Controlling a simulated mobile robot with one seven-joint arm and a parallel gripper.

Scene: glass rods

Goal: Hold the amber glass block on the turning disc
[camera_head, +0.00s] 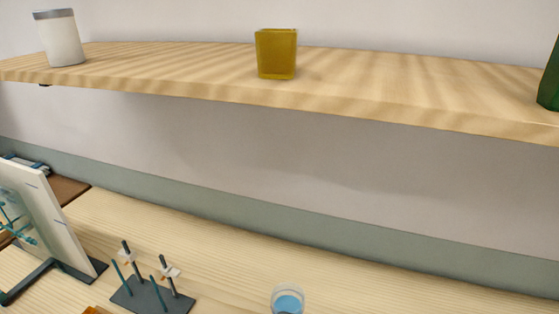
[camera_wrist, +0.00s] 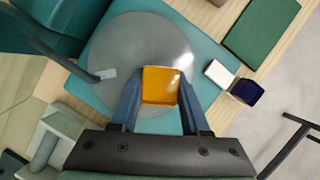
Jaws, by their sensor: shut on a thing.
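In the wrist view, the amber glass block (camera_wrist: 161,87) sits between the two blue-grey fingers of my gripper (camera_wrist: 161,80), which is shut on it. Behind the block is the round grey turning disc (camera_wrist: 135,40), set on a teal base (camera_wrist: 92,84). The block overlaps the lower right part of the disc in this view. I cannot tell whether it touches the disc. My gripper and the disc are not visible in the head view.
In the wrist view, a dark arm (camera_wrist: 62,60) reaches over the disc's left edge. A white block (camera_wrist: 219,73), a dark blue block (camera_wrist: 246,92) and a green slab (camera_wrist: 262,30) lie to the right. The head view shows a shelf (camera_head: 180,65) with a yellow cup (camera_head: 276,54).

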